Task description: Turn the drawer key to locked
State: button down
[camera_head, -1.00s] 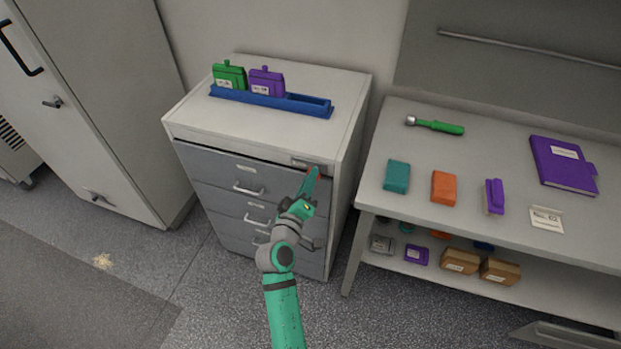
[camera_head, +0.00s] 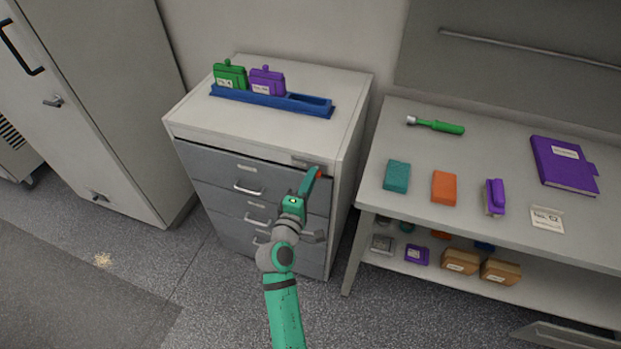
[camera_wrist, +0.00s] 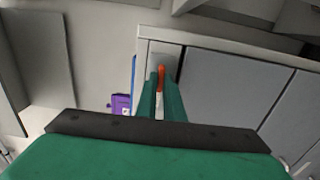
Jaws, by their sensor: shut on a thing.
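The grey drawer cabinet (camera_head: 262,122) stands in the middle of the head view, its drawers closed. A small lock plate (camera_head: 303,160) sits at the upper right of its front. My gripper (camera_head: 313,174) reaches up to that corner. Its fingers are shut on the orange-red key, which shows as a small patch (camera_head: 319,174) at the fingertips. In the wrist view the orange key (camera_wrist: 161,79) stands between the two green fingers (camera_wrist: 160,100), against the cabinet front. The keyhole and lock marks are hidden or too small to read.
A blue rack (camera_head: 250,97) with a green and a purple block stands on the cabinet. At the right, a workbench (camera_head: 460,118) carries a green-handled tool, several coloured blocks and a purple binder. A tall locker (camera_head: 110,110) stands at the left.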

dwell(0.3)
jog(key=c, duration=1.9)
grip_release()
jog(key=shift+o, duration=0.2)
jog(key=shift+a, duration=0.1)
jog(key=v, duration=1)
jog(key=shift+s, duration=0.35)
